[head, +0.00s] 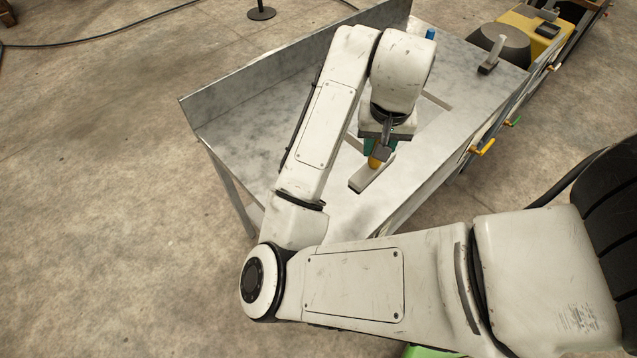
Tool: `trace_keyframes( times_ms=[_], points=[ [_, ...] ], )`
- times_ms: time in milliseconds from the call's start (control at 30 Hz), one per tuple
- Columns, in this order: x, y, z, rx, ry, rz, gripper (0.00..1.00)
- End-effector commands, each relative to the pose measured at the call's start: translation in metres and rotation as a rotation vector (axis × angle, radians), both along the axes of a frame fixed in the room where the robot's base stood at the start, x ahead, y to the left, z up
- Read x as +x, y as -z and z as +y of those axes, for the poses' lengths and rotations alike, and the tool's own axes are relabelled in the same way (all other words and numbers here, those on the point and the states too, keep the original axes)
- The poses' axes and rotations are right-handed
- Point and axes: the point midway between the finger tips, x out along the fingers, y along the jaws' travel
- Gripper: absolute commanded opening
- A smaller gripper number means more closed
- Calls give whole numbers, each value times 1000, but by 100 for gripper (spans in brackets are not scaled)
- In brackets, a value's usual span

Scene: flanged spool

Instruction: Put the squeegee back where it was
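My gripper (380,151) points down over the metal bench (255,125), with teal parts beside its dark fingers. Just below it is a tool with a yellow-orange handle (375,163) and a long pale bar (371,175), which looks like the squeegee. The handle's upper end is hidden by the gripper, so I cannot tell whether the fingers are closed on it. The bar lies low over the bench near its front edge; I cannot tell whether it touches. Grey strips (436,100) border a paler patch of the bench behind the gripper.
A pale upright tool (491,56) stands at the bench's right end by a dark round object (500,42). A blue item (430,33) shows by the back wall. Yellow (483,148) and green handles stick out along the front edge. The bench's left part is clear.

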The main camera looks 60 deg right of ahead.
Motion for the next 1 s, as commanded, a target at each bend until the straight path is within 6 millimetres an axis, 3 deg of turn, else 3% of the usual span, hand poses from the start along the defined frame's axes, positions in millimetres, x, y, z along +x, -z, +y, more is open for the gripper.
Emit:
trace_keyframes(
  times_ms=[200, 433, 800, 1000],
  points=[
    [45, 22, 27, 1, -11, 0, 0],
    [76, 58, 45, 1, -8, 3, 0],
    [98, 89, 58, 2, -7, 1, 0],
    [97, 115, 56, 1, -5, 2, 0]
  ],
)
